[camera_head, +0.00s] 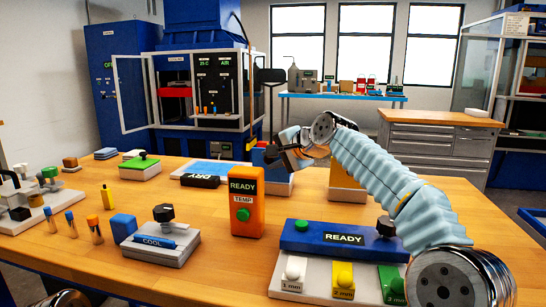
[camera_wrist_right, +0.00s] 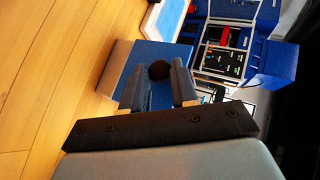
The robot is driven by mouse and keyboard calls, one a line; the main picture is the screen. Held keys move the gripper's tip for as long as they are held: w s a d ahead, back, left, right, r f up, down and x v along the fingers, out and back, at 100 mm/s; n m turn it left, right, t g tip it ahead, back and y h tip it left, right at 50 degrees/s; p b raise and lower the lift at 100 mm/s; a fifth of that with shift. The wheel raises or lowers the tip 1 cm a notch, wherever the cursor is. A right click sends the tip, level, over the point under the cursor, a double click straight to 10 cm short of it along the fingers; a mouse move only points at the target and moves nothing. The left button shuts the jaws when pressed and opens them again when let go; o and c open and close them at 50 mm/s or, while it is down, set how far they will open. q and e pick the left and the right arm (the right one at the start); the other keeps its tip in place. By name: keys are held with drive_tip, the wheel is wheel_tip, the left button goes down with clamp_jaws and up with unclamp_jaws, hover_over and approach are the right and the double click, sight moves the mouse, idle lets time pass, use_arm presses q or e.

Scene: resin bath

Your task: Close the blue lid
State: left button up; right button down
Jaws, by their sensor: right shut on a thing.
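In the right wrist view, a round dark knob (camera_wrist_right: 159,70) stands against the blue lid surface (camera_wrist_right: 152,52). The fingers (camera_wrist_right: 160,84) are on either side of the knob and shut on it. How far the lid is open cannot be told. My left gripper is not in view.
A light blue tray (camera_head: 222,166) and a black DRY block (camera_head: 200,181) lie left of the lid. An orange READY/TEMP box (camera_head: 243,216) stands in front.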

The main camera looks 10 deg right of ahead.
drive_tip(key=shift+f, duration=0.1)
drive_tip(key=c, duration=0.9)
unclamp_jaws()
drive_tip(key=b+v, duration=0.1)
drive_tip(key=v, duration=1.2)
drive_tip(key=shift+s+d+b, duration=0.25)
drive_tip(key=shift+b, duration=0.1)
